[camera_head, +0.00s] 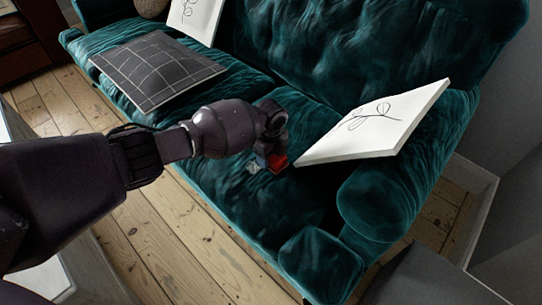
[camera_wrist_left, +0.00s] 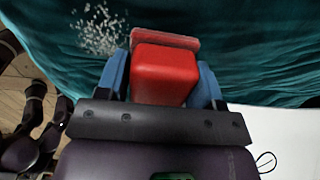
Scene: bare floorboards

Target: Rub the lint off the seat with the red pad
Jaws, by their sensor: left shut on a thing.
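The red pad (camera_wrist_left: 165,72) is between the blue fingers of my left gripper (camera_wrist_left: 163,85), which is shut on it. In the head view the red pad (camera_head: 277,162) shows at the end of my left arm, at the front part of the teal velvet seat (camera_head: 225,165). I cannot tell whether the pad touches the seat. A patch of pale lint (camera_wrist_left: 100,30) lies on the seat, left of the pad in the wrist view. In the head view the lint (camera_head: 254,167) shows just left of the pad, partly hidden by my gripper (camera_head: 268,158). My right gripper is not in view.
A white cushion with a leaf drawing (camera_head: 375,125) leans at the right, close to my gripper. A dark checked cushion (camera_head: 158,70) lies on the seat at the left. Another white cushion (camera_head: 196,18) stands behind it. Floorboards (camera_head: 170,225) run along the sofa's front.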

